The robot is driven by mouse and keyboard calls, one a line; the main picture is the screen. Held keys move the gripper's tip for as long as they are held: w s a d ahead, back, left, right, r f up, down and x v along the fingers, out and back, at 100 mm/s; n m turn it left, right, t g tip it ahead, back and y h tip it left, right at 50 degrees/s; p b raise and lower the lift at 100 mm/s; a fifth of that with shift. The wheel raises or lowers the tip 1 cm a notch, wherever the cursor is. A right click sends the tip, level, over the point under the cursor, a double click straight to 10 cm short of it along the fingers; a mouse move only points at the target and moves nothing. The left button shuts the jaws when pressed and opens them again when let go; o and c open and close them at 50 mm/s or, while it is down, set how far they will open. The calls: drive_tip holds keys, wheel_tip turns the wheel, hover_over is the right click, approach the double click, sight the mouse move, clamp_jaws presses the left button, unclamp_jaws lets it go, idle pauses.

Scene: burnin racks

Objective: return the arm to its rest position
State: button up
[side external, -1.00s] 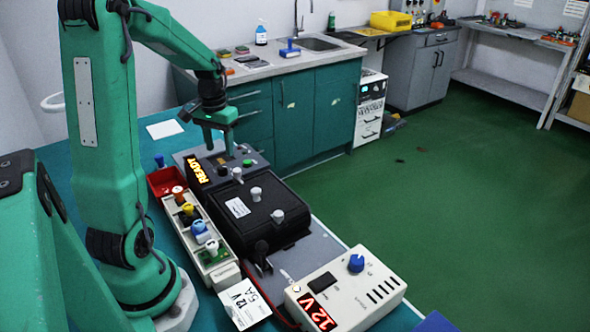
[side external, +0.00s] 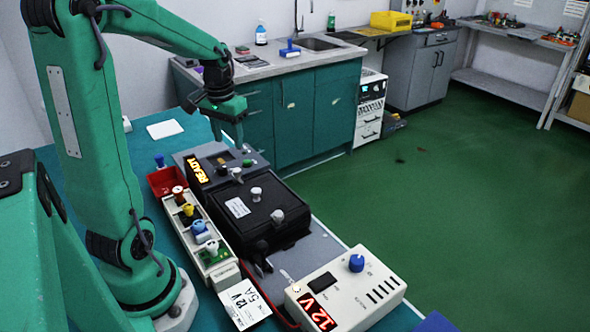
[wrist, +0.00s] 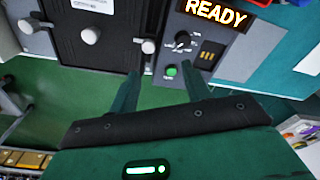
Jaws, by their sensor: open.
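My green arm reaches over the back of the work table in the side view. My gripper (side external: 228,137) hangs above and behind the control panel with the lit READY sign (side external: 193,169). In the wrist view my gripper (wrist: 163,85) shows two fingers spread apart with nothing between them. The panel's green button (wrist: 171,71) and black knob (wrist: 182,40) lie just beyond the fingertips. The READY sign also shows in the wrist view (wrist: 216,11).
A black box (side external: 255,220) with pale knobs stands by the panel. A cream tray (side external: 222,270) of coloured parts and a red bin (side external: 166,182) lie to its left. A white power supply (side external: 350,290) reading 12 V stands in front.

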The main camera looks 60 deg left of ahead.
drive_tip(key=s+d+r+m+t, duration=0.1)
drive_tip(key=s+d+r, duration=0.1)
drive_tip(key=d, duration=0.5)
drive_tip(key=s+d+r+m+t, duration=0.2)
drive_tip(key=d, duration=0.5)
drive_tip(key=s+d+r+m+t, duration=0.1)
drive_tip(key=s+d+r+m, duration=0.1)
drive_tip(key=d, duration=0.5)
drive_tip(key=shift+s+d+r+t+h, duration=0.3)
drive_tip(key=shift+s+t, duration=0.1)
drive_tip(key=shift+s, duration=0.2)
